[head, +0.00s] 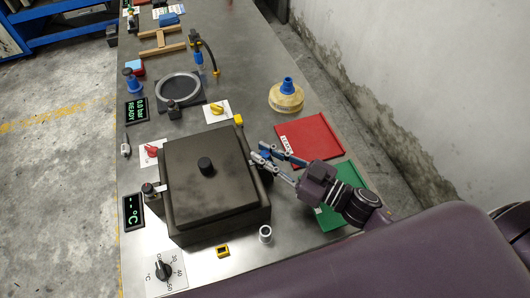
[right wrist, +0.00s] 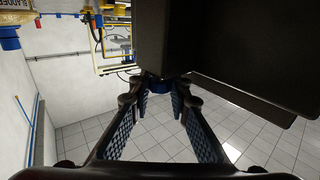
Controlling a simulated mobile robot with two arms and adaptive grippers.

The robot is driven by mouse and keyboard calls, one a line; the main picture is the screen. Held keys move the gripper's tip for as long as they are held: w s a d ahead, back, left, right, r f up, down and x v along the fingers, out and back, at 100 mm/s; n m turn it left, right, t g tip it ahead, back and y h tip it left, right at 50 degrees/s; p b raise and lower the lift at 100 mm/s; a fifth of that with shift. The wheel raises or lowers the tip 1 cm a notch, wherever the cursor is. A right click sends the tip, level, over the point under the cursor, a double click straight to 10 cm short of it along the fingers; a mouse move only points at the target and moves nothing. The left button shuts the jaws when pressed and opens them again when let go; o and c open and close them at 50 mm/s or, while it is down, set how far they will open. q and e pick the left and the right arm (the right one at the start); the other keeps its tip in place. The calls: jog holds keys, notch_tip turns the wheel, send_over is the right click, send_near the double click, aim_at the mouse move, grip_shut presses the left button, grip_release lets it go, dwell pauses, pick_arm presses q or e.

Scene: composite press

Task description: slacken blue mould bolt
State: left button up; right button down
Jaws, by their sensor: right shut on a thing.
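The mould is a dark square box with a lid and a black knob (head: 205,165), standing in the middle of the bench. My right gripper (head: 262,158) is at the box's right side, with its fingertips close to the wall. In the right wrist view the dark box wall (right wrist: 235,50) fills the upper right. There, the blue bolt (right wrist: 158,85) shows as a small blue piece at the wall's lower left corner, between the fingertips. The gripper is shut on it. The bolt itself is mostly hidden by the fingers in the head view. My left gripper is not in view.
A red mat (head: 310,137) and a green mat (head: 345,193) lie right of the box, under and beside my right arm. A tan round pot with a blue top (head: 286,97) stands behind.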

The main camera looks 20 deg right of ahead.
jog(key=n+g+y, duration=0.2)
jog(key=shift+w+d+g+y, duration=0.1)
jog(key=shift+g+y, duration=0.2)
jog(key=shift+f+n+g+y+b, duration=0.1)
jog(key=shift+n+g+y+b, duration=0.55)
jog(key=shift+n+g, duration=0.4)
jog(key=n+g+y+b, duration=0.2)
jog(key=n+g+b, duration=0.1)
jog(key=g+b, duration=0.1)
jog(key=shift+n+g, duration=0.35)
jog(key=shift+g, duration=0.4)
jog(key=shift+n+g+y+b, duration=0.35)
jog(key=shift+n+g+b, duration=0.65)
jog(key=shift+g, duration=0.4)
jog(key=c, duration=1.8)
grip_release()
jog(key=shift+o, duration=0.2)
